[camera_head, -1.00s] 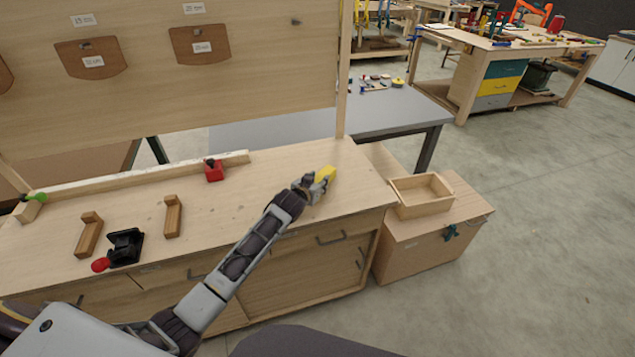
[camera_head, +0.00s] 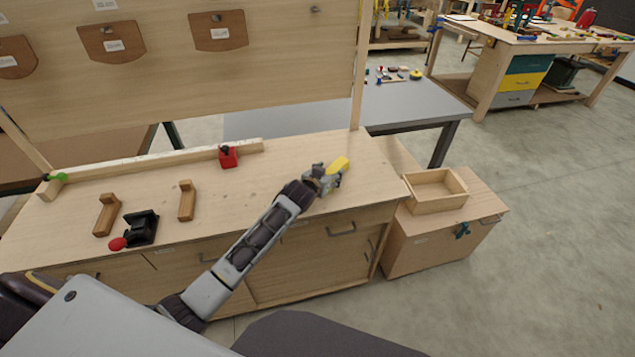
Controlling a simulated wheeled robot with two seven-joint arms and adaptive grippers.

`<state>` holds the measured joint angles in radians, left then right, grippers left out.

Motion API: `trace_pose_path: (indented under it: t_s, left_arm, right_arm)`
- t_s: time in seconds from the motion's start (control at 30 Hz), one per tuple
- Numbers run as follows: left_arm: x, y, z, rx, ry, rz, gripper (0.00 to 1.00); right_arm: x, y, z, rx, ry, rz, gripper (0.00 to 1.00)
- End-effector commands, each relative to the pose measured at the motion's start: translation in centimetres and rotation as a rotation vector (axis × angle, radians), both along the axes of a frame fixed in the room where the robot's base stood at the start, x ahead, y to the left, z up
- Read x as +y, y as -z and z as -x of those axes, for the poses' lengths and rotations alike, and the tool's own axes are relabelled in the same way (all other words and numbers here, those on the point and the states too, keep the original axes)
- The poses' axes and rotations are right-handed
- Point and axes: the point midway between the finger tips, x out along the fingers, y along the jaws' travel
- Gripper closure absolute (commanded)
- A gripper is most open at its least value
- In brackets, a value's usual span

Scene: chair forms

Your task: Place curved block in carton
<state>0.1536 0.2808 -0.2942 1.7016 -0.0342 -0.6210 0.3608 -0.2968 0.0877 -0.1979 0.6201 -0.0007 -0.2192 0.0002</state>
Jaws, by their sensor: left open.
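A yellow block (camera_head: 340,164), which looks like the curved block, lies at the right part of the wooden bench top. My left gripper (camera_head: 328,179) is open at the block's near side, and its fingers hide part of the block. I cannot tell whether they touch it. An open, shallow wooden box (camera_head: 437,201), the likely carton, stands to the right of the bench. It looks empty. My right gripper is not in view.
The box stands on a low wooden cabinet (camera_head: 425,250) beside the bench (camera_head: 300,150).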

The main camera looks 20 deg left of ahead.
Motion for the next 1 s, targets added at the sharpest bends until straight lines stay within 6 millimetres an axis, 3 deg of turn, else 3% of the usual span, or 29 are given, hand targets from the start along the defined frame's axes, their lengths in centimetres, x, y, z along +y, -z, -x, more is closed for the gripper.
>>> trace_pose_path:
  t_s: [1.0]
  left_arm:
    - [0.9, -3.6, 8.8, 0.001, 0.0, 0.0, 0.4]
  right_arm:
    - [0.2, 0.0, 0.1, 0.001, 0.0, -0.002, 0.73]
